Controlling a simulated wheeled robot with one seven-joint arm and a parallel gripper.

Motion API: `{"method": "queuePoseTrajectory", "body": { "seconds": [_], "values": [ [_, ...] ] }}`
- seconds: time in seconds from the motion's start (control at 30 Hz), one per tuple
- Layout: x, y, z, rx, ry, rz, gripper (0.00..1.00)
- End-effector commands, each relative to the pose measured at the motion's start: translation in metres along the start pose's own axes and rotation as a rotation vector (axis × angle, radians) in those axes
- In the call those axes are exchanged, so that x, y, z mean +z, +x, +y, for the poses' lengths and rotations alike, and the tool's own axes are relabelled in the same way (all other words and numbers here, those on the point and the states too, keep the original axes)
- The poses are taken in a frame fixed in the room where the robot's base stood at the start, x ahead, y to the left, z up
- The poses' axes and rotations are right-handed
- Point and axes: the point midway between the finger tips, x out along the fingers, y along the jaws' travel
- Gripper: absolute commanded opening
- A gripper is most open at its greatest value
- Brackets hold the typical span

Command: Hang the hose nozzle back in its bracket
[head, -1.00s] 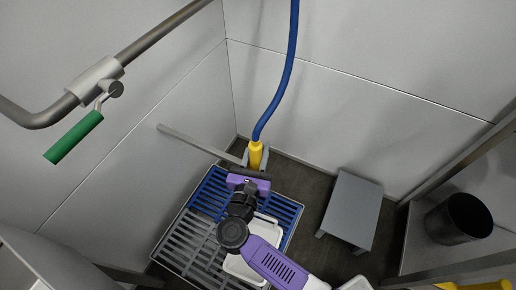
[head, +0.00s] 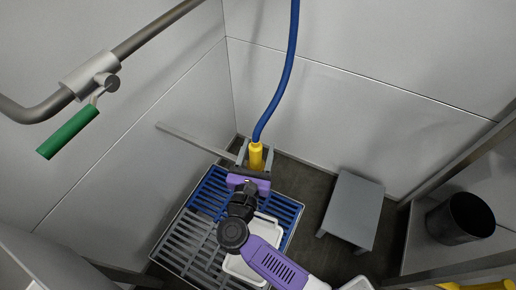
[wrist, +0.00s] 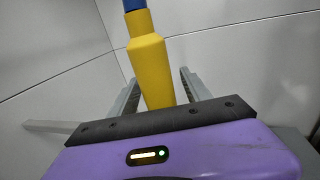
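The yellow hose nozzle (head: 256,156) is at the lower end of the blue hose (head: 282,80), which runs up out of the head view. The nozzle also shows upright in the wrist view (wrist: 152,68). My gripper (head: 256,152) has its two grey fingers spread on either side of the nozzle, with a gap on each side in the wrist view (wrist: 158,80). The nozzle's lower end is hidden behind my gripper's dark front edge. A grey bar (head: 195,142) runs from the left toward the nozzle; I cannot tell whether it is part of the bracket.
A blue and grey slatted grate (head: 196,225) with a white tray (head: 238,268) lies below my arm. A grey step stool (head: 352,208) and a black bin (head: 460,218) stand to the right. A pipe with a green-handled valve (head: 68,132) is at upper left. Pale walls enclose the corner.

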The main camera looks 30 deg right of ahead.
Motion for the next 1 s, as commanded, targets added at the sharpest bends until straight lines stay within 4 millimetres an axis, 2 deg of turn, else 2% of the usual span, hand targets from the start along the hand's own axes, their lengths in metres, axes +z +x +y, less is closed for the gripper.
{"method": "queuePoseTrajectory", "body": {
  "seconds": [0.23,0.5,0.7,1.0],
  "values": [
    [-0.002,-0.01,0.0,0.002,-0.002,0.002,0.56],
    [-0.001,-0.053,0.0,0.003,0.0,0.001,0.56],
    [-0.001,-0.074,0.0,0.001,0.0,0.001,0.56],
    [0.0,-0.078,0.0,0.0,0.0,0.0,0.56]
  ]
}}
